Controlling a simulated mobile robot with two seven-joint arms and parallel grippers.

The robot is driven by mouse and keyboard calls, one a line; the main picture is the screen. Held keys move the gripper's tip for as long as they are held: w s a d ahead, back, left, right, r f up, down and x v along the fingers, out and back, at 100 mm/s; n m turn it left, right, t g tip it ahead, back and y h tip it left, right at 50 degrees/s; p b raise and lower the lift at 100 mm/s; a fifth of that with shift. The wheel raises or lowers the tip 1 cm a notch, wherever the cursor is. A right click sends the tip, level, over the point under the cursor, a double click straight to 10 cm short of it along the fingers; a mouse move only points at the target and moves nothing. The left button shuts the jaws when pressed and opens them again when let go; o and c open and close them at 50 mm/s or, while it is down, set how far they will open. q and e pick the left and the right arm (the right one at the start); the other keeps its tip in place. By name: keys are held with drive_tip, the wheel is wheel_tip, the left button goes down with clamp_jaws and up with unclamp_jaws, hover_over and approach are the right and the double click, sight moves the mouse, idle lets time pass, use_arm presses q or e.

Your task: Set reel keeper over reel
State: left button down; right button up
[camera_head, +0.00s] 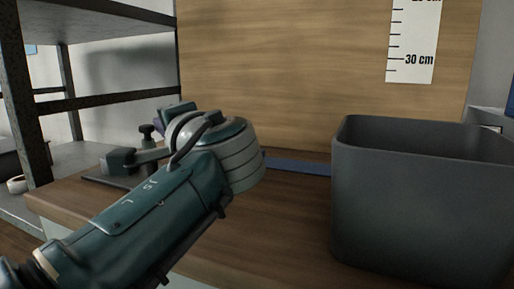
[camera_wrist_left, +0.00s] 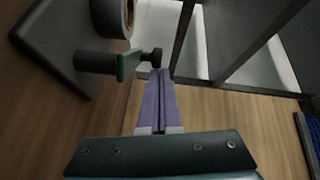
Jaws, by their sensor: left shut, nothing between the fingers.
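My left gripper (camera_head: 160,127) is at the far left of the worktop, mostly hidden behind my own wrist in the head view. In the left wrist view its two purple fingers (camera_wrist_left: 159,88) are shut together with nothing between them. Beyond the fingertips, to the upper left, a green arm with a dark knob (camera_wrist_left: 127,64), seemingly the reel keeper, stands out from a dark plate (camera_wrist_left: 62,38). A dark ring with a tan inside, seemingly the reel (camera_wrist_left: 113,14), is cut off at the top edge. My right gripper is not in view.
A large dark grey bin (camera_head: 420,200) stands on the right of the wooden worktop (camera_head: 270,215). A blue strip (camera_head: 300,166) lies by the wooden back panel (camera_head: 290,70). A metal shelf rack (camera_head: 28,120) stands at the left. The worktop between my arm and the bin is clear.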

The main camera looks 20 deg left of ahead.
use_arm(q)
drive_tip(key=shift+a, duration=0.35)
drive_tip(key=shift+s+a+r, duration=0.1)
drive_tip(key=shift+s+a, duration=0.25)
drive_tip(key=shift+a, duration=0.15)
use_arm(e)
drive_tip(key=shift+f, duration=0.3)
use_arm(q)
drive_tip(key=shift+s+a, duration=0.1)
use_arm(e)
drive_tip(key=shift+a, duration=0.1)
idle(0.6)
use_arm(q)
drive_tip(key=v, duration=1)
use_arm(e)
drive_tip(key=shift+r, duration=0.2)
